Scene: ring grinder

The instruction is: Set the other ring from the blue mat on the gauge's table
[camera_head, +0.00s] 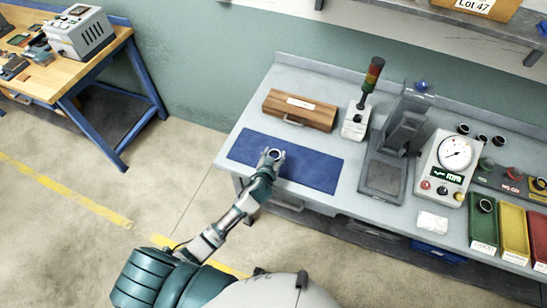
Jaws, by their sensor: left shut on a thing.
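My left gripper (273,155) is over the blue mat (315,170), near its middle. It is shut on a small ring (275,152), whose round opening shows between the fingers. I cannot tell whether the ring touches the mat or is just above it. No other ring shows on the mat, though the gripper and forearm cover part of it. A pale gauge (447,170) with a round white dial and a green-lit display stands right of the grey stand. My right gripper is not in view.
A grey stand (383,175) and a signal light (374,75) stand between mat and gauge. A wooden box (300,110) lies behind the mat.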

